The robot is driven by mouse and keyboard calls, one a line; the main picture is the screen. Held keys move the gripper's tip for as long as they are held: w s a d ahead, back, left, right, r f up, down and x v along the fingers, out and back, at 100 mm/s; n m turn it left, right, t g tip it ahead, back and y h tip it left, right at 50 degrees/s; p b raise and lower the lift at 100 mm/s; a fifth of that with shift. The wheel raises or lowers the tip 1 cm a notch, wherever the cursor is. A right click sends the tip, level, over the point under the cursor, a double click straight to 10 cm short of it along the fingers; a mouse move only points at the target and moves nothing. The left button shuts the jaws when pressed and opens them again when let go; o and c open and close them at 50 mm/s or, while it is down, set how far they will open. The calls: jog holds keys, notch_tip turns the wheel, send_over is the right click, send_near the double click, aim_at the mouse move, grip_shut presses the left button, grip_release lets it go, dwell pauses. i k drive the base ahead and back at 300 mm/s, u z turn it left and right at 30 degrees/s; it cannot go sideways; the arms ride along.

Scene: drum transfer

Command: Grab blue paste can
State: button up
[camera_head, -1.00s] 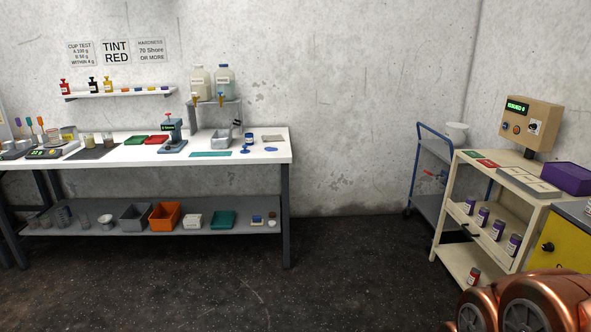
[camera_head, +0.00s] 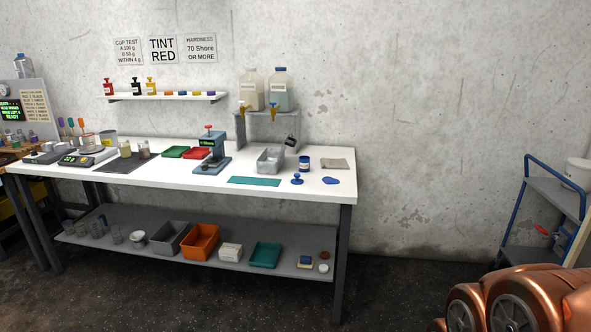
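A small blue can (camera_head: 304,163) with a pale label band stands upright on the white worktop, near its right end. It looks like the blue paste can, but its label is too small to read. A blue knobbed tool (camera_head: 297,179) and a flat blue patch (camera_head: 331,181) lie in front of it. My copper-coloured arm shows at the lower right, well apart from the can. My gripper is not in view.
The white workbench (camera_head: 340,196) has a grey tray (camera_head: 270,159), a grey cloth (camera_head: 334,163) and a teal mat (camera_head: 254,181) near the can. A blue-framed cart (camera_head: 540,190) stands at the right. Dark floor (camera_head: 400,290) in front of the bench's right end is clear.

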aim_at(304, 161)
jog(key=u, duration=0.2)
jog(key=i, duration=0.85)
jog(key=u, duration=0.5)
jog(key=i, duration=2.15)
jog(key=z, duration=0.2)
